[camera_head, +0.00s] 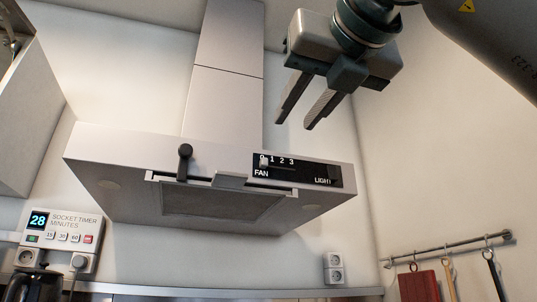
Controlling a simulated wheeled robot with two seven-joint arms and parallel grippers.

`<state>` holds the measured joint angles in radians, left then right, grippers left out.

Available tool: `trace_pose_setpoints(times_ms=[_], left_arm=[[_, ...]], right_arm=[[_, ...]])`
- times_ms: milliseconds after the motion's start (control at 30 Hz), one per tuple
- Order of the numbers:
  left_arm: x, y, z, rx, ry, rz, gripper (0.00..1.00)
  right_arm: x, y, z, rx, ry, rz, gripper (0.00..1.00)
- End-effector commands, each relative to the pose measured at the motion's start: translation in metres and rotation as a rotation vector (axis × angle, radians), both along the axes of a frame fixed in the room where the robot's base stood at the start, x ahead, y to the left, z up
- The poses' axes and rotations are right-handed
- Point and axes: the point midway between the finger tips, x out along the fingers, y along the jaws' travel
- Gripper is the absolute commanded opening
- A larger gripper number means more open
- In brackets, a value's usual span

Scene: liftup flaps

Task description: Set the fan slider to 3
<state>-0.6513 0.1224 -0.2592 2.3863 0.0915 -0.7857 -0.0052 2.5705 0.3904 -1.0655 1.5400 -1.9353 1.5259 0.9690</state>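The fan slider (264,161) is a small pale knob on the black control panel (300,172) at the front of the range hood. It appears to stand at the 0 end of the scale 0 1 2 3, above the word FAN. My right gripper (296,125) is above the panel, in front of the hood's right side. Its two fingers point down and left, apart from each other with nothing between them. It does not appear to touch the hood. My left gripper is not in view.
The hood (120,150) has a dark upright handle (185,161) left of the panel and a LIGHT control at its right. A socket timer (65,232) showing 28 is at lower left. Utensils hang from a rail (450,248) at right. An open cabinet door (30,105) is at left.

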Motion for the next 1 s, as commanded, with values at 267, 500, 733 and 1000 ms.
trace_pose_setpoints(times_ms=[267, 500, 733, 1000], left_arm=[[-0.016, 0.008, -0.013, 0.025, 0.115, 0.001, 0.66], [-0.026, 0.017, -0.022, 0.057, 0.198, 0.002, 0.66], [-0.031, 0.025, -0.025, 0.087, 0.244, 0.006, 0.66], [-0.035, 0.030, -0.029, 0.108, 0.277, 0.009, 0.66]], right_arm=[[0.045, 0.014, 0.001, 0.000, 0.003, -0.001, 0.30], [0.086, 0.027, 0.001, 0.000, 0.002, -0.002, 0.30], [0.121, 0.039, 0.001, 0.000, 0.001, -0.001, 0.30], [0.143, 0.046, 0.000, 0.000, 0.001, 0.000, 0.30]])
